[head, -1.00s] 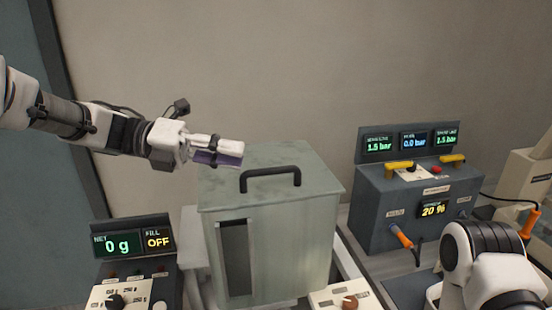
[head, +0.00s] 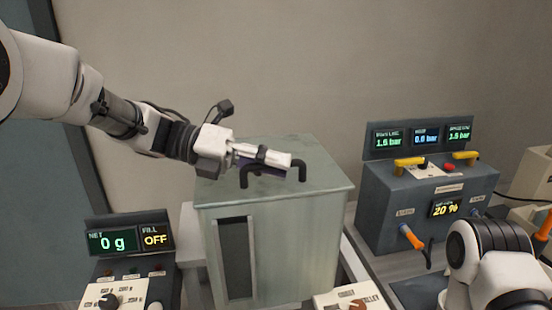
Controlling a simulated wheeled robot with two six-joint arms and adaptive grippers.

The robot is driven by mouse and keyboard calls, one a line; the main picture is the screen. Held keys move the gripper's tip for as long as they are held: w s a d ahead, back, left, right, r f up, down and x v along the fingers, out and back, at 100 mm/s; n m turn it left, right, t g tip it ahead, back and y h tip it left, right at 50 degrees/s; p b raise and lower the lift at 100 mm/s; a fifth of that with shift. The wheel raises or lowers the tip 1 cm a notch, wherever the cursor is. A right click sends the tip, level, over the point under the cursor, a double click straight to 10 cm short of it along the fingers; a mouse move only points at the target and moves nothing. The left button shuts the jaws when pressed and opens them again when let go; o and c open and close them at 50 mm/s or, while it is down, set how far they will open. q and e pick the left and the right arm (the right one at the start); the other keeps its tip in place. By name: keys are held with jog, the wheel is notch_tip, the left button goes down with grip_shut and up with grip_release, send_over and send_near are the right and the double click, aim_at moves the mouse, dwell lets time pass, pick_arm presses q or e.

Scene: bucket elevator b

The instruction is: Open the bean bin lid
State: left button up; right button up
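The bean bin (head: 300,235) is a grey-green box with a dark window slot in its front. Its lid (head: 325,180) lies flat and closed on top. A black bar handle (head: 302,171) stands on the lid, partly hidden by my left gripper. My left gripper (head: 282,165) reaches in from the left and is over the handle, with its fingers overlapping the bar. I cannot tell whether the fingers are closed around it. Only part of my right arm shows at the lower right; its gripper is not in view.
A scale panel (head: 128,243) reading 0 g and FILL OFF stands left of the bin. A blue-grey pressure console (head: 425,200) with yellow and orange handles stands to the right. A small panel with an orange-brown knob (head: 356,305) sits at the bin's front right.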

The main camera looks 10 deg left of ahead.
pick_arm(q)
jog(key=shift+d+f, duration=0.1)
jog(key=shift+d, duration=0.1)
jog(key=shift+a, duration=0.1)
grip_shut()
jog(key=shift+w+r+n+p, duration=0.1)
jog(key=shift+r+n+p, duration=0.2)
jog(key=shift+r+p, duration=0.25)
jog(key=w+a+r+n+h+p, duration=0.1)
jog(key=w+r+n+p, duration=0.1)
jog(key=r, duration=0.3)
jog(key=w+a+r+n+g+h+p, duration=0.1)
jog(key=w+r+n+p, duration=0.2)
jog(key=r+p, duration=0.2)
jog(key=shift+w, duration=0.35)
jog(key=shift+r, duration=0.1)
